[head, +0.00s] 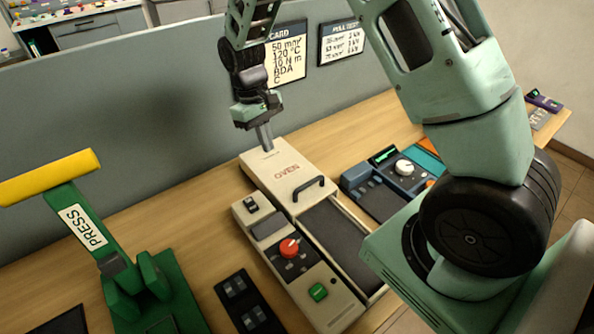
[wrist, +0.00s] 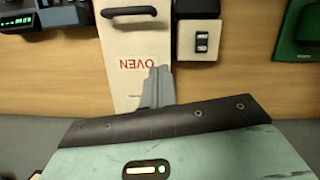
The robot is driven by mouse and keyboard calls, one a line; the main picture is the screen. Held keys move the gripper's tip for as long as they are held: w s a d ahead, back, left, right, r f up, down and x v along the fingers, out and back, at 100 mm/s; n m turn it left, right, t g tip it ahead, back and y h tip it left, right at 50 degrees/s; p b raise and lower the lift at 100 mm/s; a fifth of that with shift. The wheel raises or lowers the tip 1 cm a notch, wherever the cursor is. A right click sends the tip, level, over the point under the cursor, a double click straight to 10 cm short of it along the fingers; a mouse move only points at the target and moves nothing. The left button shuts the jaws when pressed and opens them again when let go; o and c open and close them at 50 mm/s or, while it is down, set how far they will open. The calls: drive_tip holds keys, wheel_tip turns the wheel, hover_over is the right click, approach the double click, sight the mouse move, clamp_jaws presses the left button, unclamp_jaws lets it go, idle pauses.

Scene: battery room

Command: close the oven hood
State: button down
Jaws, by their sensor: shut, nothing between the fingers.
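The oven hood (head: 287,172) is a cream cover marked OVEN with a black handle (head: 308,188) on its near end. It sits over the far part of the oven, and the dark bed (head: 338,240) in front of it is uncovered. My gripper (head: 267,146) is shut and empty, pointing down at the far end of the hood. In the wrist view the grey fingers (wrist: 158,82) overlap the hood (wrist: 125,70) near its lettering, with the handle (wrist: 130,11) beyond. I cannot tell whether the fingertips touch the hood.
The oven's control panel (head: 289,250) has a red knob and green button. A green press (head: 130,270) with a yellow handle stands at left. A blue-grey device (head: 385,180) stands right of the oven. A grey partition (head: 150,110) rises behind the bench.

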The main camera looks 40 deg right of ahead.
drive_tip(key=p, duration=0.4)
approach(291, 198)
drive_tip(key=w+f, duration=0.1)
drive_tip(key=f, duration=0.1)
drive_tip(key=w+f, duration=0.1)
drive_tip(key=f, duration=0.1)
drive_tip(key=shift+w+a, duration=0.2)
drive_tip(key=shift+w, duration=0.15)
drive_tip(key=shift+s+d+p, duration=0.25)
drive_tip(key=shift+s+p, duration=0.35)
drive_tip(key=shift+s, duration=0.6)
drive_tip(key=shift+s+d+f+p, duration=0.1)
drive_tip(key=shift+s+f+p, duration=0.15)
drive_tip(key=shift+s, duration=0.45)
